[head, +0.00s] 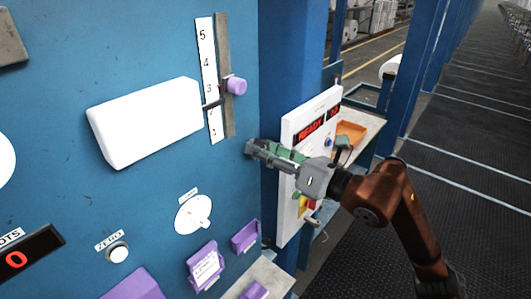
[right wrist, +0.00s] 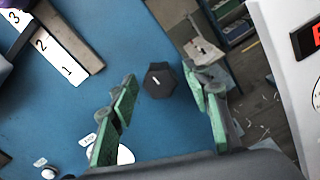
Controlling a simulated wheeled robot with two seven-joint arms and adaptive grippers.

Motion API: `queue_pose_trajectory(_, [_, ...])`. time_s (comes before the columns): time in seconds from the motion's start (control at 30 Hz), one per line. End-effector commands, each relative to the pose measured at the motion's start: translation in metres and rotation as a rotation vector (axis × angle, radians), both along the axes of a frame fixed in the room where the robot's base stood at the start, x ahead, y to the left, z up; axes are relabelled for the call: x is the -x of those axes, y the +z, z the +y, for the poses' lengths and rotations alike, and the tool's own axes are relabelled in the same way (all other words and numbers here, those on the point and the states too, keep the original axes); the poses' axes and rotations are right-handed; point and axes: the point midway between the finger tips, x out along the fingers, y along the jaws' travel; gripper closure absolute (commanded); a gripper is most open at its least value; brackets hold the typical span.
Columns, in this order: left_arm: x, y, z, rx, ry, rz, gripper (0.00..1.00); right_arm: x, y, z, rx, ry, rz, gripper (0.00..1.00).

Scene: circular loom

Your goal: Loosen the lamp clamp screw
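The white lamp box (head: 150,122) is on the blue panel, with an arm reaching a grey rail (head: 223,75) beside a numbered scale (head: 206,62). A purple knob (head: 236,86) sticks out from the rail. In the right wrist view a black knob (right wrist: 159,80) with a white mark stands on the blue panel. I cannot tell for certain which knob is the clamp screw. My right gripper (head: 252,148) is open below the purple knob, near the panel's right edge. In the right wrist view its green-padded fingers (right wrist: 160,90) stand either side of the black knob, no contact visible. My left gripper is not in view.
A white control box (head: 310,120) with a red display stands close to the right of my gripper. A white dial (head: 194,214) and purple holders (head: 206,266) are on the panel below. Open floor (head: 470,180) lies at the right.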

Motion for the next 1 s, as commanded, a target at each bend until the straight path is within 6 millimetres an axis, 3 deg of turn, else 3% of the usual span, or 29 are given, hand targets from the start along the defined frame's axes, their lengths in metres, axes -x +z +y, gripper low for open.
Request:
queue_pose_trajectory(0.23, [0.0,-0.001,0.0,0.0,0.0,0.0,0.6,0.002,-0.001,-0.004,-0.001,-0.001,0.0,0.56])
queue_pose_trajectory(0.7, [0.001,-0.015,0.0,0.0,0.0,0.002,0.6,0.037,-0.002,-0.053,-0.001,-0.002,0.002,0.56])
queue_pose_trajectory(1.0, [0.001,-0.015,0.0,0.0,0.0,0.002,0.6,0.041,0.0,-0.057,-0.002,0.0,0.002,0.56])
